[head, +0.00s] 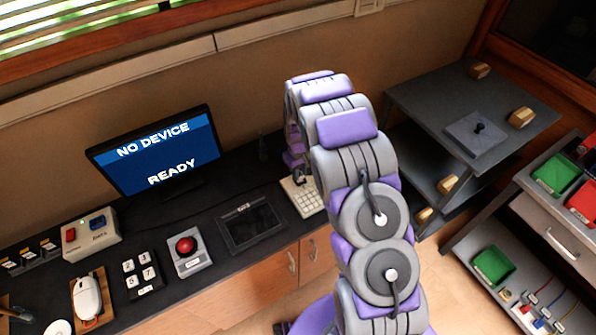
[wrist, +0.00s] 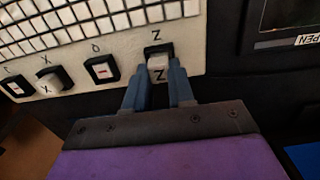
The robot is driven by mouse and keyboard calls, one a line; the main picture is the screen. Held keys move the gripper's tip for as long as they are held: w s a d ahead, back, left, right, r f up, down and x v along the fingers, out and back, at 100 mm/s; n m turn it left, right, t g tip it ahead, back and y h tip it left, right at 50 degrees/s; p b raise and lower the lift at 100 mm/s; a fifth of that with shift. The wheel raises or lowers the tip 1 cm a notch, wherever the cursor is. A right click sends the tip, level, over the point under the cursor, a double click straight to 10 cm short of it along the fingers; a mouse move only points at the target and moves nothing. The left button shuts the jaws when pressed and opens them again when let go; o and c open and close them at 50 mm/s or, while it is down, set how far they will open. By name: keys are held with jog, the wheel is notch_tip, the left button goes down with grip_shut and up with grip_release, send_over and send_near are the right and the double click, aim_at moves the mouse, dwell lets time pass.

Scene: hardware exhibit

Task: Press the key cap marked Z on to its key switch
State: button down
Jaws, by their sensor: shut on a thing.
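The pale key cap marked Z (wrist: 158,73) is between the two blue-grey fingertips of my gripper (wrist: 160,80) in the wrist view. My gripper is shut on it. The black key switch under the printed Z (wrist: 157,49) shows just behind the cap, at the edge of the white keyboard (wrist: 120,17). The cap overlaps the switch in the picture; I cannot tell whether they touch. In the head view the keyboard (head: 302,198) is partly covered by my arm, and my gripper is not clearly visible there.
Left of the Z switch are a black switch with a red-marked centre (wrist: 102,69), an X cap (wrist: 49,82) and another black switch (wrist: 15,86). A dark tablet (head: 251,228) lies beside the keyboard. The monitor (head: 155,150) reads NO DEVICE, READY. A shelf unit (head: 425,95) stands right.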

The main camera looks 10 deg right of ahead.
jog(key=shift+d+f, duration=0.1)
jog(key=shift+f, duration=0.15)
dwell(0.8)
jog(key=shift+c, duration=2)
grip_release()
jog(key=shift+r, duration=0.1)
jog(key=shift+r+p, duration=1.05)
jog(key=shift+r, duration=2.35)
